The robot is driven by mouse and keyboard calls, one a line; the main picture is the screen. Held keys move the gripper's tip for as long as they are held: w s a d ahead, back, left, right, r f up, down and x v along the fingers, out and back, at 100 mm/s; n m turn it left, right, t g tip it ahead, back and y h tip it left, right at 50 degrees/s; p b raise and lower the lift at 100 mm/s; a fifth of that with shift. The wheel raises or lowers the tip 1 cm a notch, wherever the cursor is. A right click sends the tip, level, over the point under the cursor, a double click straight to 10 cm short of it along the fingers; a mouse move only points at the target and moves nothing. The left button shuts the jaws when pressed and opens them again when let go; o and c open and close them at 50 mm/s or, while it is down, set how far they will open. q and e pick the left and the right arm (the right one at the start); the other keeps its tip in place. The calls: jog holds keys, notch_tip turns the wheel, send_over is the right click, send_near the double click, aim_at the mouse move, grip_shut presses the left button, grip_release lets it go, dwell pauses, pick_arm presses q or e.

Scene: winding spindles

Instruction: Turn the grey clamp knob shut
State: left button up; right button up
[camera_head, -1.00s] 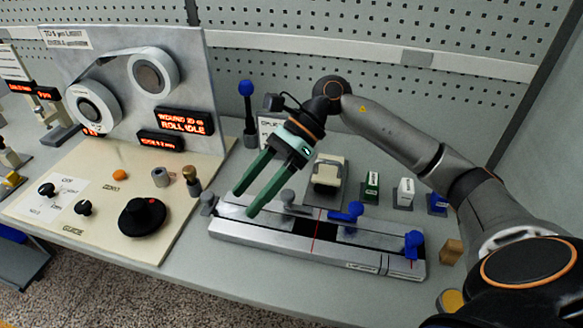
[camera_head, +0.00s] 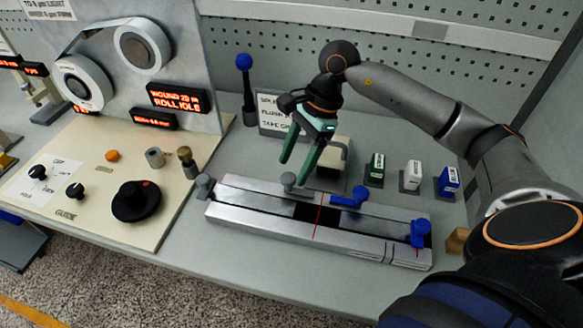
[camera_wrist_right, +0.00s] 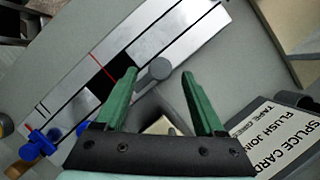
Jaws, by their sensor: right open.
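A metal splicing block (camera_head: 262,217) lies on the bench with a red line across its middle. A grey knob (camera_head: 289,181) stands at its back edge, left of the red line. A second grey knob (camera_head: 204,185) sits at the block's left end. My right gripper (camera_head: 289,169) is open, its green fingers pointing down close to the back grey knob. In the right wrist view this grey knob (camera_wrist_right: 157,71) shows between the open fingertips (camera_wrist_right: 160,76); I cannot tell whether they touch it. My left gripper is not in view.
Blue knobs (camera_head: 352,198) (camera_head: 418,233) sit on the block's right part. A card (camera_head: 271,113), a beige-topped device (camera_head: 333,158) and small boxes (camera_head: 413,175) stand behind. The winding panel (camera_head: 92,215) with a black dial (camera_head: 133,203) lies left.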

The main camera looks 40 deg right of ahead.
aim_at(288, 179)
jog(key=shift+x, duration=1.15)
grip_shut()
